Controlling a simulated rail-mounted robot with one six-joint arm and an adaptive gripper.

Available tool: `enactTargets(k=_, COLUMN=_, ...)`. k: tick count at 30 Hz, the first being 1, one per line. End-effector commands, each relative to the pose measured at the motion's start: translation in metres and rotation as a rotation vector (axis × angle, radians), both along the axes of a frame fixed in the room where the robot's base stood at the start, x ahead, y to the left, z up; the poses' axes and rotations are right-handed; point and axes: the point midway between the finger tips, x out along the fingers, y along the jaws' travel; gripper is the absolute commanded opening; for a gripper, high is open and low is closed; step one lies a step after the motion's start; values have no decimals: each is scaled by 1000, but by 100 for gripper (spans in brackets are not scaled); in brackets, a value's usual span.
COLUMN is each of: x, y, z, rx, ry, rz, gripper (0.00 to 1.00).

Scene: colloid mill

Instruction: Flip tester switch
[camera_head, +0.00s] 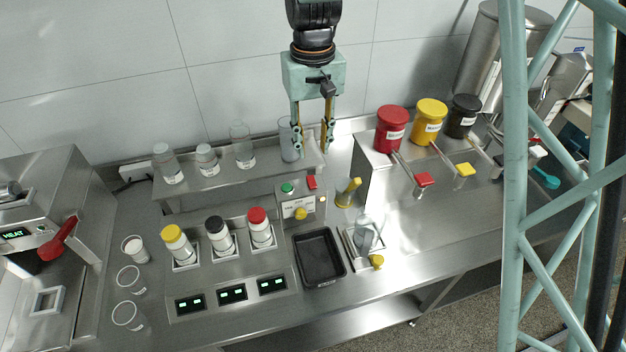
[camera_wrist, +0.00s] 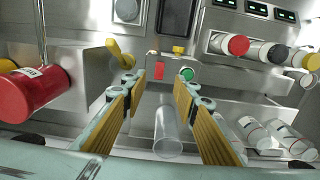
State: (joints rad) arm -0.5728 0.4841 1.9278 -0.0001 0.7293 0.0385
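A small grey tester box (camera_head: 291,211) stands behind the black tray. On it are a green button (camera_head: 288,188), a red switch (camera_head: 311,183) and a yellow knob (camera_head: 301,213). In the wrist view the red switch (camera_wrist: 160,71) shows between the fingertips, with the green button (camera_wrist: 187,74) by the right fingertip. My gripper (camera_head: 313,150) is open and empty, pointing down above and behind the box, apart from it. It also shows in the wrist view (camera_wrist: 160,80). The red switch's exact tilt is too small to tell.
A clear glass (camera_head: 287,140) stands on the rear shelf (camera_head: 215,183) close to my gripper; it shows below the fingers in the wrist view (camera_wrist: 168,128). Capped bottles stand left of the black tray (camera_head: 320,258). A yellow-handled valve (camera_head: 348,190) is right of the box.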

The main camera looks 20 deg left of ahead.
Motion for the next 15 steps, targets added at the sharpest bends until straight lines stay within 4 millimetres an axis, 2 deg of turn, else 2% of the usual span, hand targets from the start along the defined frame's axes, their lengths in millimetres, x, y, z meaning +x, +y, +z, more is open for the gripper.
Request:
enactTargets(k=8, x=-1, y=0, z=-15, rx=-2, ry=3, rz=0, gripper=27)
enactTargets(k=15, x=0, y=0, z=-40, rx=-1, ry=2, rz=0, gripper=27)
